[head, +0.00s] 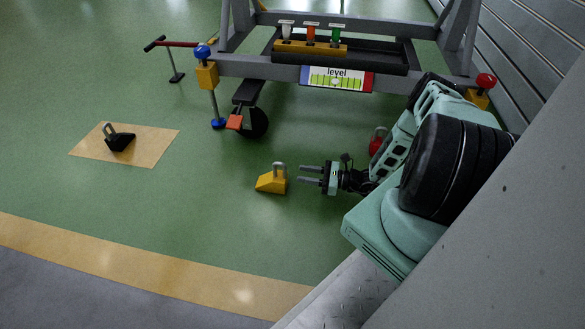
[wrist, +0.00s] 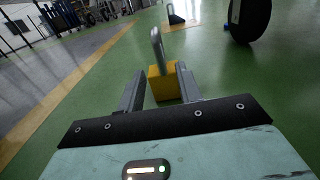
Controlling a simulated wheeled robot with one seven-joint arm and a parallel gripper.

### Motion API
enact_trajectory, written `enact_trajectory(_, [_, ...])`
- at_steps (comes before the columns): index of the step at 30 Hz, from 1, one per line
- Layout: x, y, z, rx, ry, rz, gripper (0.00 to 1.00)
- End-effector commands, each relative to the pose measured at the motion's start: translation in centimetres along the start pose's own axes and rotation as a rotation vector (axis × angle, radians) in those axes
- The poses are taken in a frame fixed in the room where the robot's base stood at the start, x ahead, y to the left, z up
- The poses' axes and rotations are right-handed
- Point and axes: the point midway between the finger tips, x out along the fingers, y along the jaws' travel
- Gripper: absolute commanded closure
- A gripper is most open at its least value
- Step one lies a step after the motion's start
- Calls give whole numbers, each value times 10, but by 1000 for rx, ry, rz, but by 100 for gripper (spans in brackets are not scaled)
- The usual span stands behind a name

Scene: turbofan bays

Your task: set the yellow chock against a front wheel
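The yellow chock (head: 268,183) stands on the green floor with its grey loop handle upright and its slope facing left. My gripper (head: 301,174) is open and low, just to the right of the chock, its fingers pointing at it with a small gap. In the wrist view the chock (wrist: 164,86) shows ahead, between the open fingers (wrist: 160,88). One front wheel (head: 257,123) is a black caster under the stand's left front corner, behind and left of the chock; a black wheel also shows in the wrist view (wrist: 250,18).
A black chock (head: 121,143) sits on a tan floor patch (head: 90,148) at the left. A blue-knobbed jack leg (head: 214,105) and an orange pedal (head: 234,122) are beside the caster. A red tow bar (head: 182,44) is farther back. Floor between chock and caster is clear.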

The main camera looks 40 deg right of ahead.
Motion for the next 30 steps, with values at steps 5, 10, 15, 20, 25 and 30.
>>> enact_trajectory(5, [-7,1,6,-10,3,23,65])
enact_trajectory(10, [24,10,44,-91,37,214,65])
enact_trajectory(15, [72,45,106,-237,92,530,65])
enact_trajectory(20, [111,102,169,-426,142,870,65])
enact_trajectory(25, [130,171,228,-662,183,1208,65])
enact_trajectory(30, [129,240,279,-938,198,1518,65])
